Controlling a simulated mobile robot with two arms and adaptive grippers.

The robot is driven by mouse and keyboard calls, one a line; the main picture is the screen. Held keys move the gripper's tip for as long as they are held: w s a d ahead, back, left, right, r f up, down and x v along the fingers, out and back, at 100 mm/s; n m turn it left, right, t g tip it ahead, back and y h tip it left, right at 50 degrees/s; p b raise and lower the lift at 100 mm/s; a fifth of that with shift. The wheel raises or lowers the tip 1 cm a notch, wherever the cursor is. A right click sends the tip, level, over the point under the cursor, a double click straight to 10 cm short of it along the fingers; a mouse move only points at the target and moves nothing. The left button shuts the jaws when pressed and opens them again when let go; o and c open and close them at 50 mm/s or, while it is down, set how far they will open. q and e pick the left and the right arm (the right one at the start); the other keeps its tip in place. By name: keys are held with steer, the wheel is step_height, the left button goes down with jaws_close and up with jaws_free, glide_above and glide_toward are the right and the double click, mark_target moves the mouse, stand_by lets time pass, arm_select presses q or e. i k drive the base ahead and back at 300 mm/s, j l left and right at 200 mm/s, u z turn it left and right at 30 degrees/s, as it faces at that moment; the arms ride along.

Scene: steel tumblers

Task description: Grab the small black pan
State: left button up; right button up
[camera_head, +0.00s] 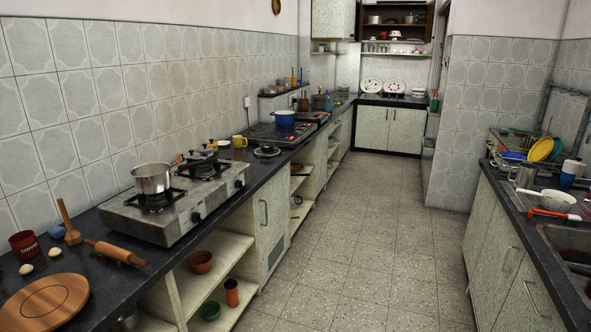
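I cannot make out a small black pan with certainty. A small dark round item (267,151) lies on the left counter beyond the two-burner stove; it is too small to tell whether it is a pan. A steel pot (151,179) stands on the near burner of the steel stove (165,218). A blue pot (284,118) stands on a dark cooktop (262,132) farther back. Neither of my grippers shows in the head view.
The left counter's near end holds a round wooden board (45,303), a rolling pin (115,252) and a red mug (25,244). A white pan (546,201) sits on the right counter beside the sink (570,245). The tiled floor (365,240) between the counters is clear.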

mark_target(279, 147)
steer(key=i+z, duration=0.1)
steer(key=i, duration=2)
